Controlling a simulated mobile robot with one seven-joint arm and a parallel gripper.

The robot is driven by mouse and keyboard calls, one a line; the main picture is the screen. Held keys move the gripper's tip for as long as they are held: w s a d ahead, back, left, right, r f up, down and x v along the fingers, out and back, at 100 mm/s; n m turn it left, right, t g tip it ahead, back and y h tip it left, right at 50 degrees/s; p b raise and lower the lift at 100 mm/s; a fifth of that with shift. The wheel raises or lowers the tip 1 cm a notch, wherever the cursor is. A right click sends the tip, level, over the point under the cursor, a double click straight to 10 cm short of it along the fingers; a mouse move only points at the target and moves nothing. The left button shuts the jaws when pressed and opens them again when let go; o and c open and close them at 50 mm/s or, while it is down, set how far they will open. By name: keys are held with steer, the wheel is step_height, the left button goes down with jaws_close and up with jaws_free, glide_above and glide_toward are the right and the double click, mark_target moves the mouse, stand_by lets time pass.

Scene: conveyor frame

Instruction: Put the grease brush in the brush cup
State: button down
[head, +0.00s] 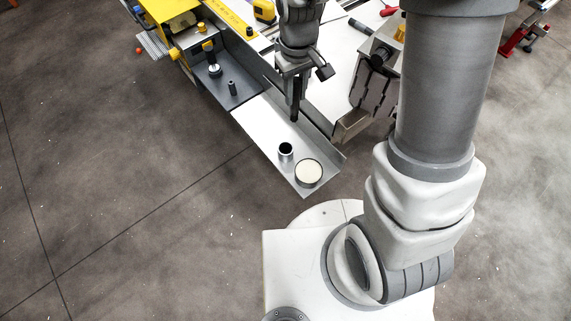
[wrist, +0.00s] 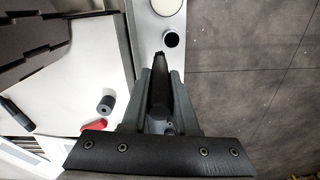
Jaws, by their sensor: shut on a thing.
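The brush cup (head: 285,153) is a small dark open cylinder standing on the pale metal ledge. It also shows in the wrist view (wrist: 171,40), with its dark opening facing up. My gripper (head: 293,88) is above the ledge, behind the cup in the head view. It is shut on the grease brush (wrist: 159,88), a dark, slim thing that points down from the fingers (head: 294,112). The brush end is apart from the cup, a short way off in the wrist view. The fingers hide part of the brush.
A round tin with cream contents (head: 309,173) stands beside the cup near the ledge's end. A short dark cylinder (head: 232,88) stands on the dark plate (head: 222,94) further back. A grey segmented part (head: 373,92) is right of the ledge. Bare floor lies left.

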step_height(320, 180, down, 16)
steer(key=s+a+n+b, duration=0.1)
steer(key=s+a+b, duration=0.1)
steer(key=b, duration=0.6)
steer(key=shift+a+n, duration=0.15)
steer(key=shift+n, duration=0.25)
steer(key=shift+b, duration=0.35)
steer(key=shift+f, duration=0.2)
steer(key=c, duration=0.7)
jaws_free()
steer(key=shift+r, duration=0.1)
steer(key=shift+r, duration=0.1)
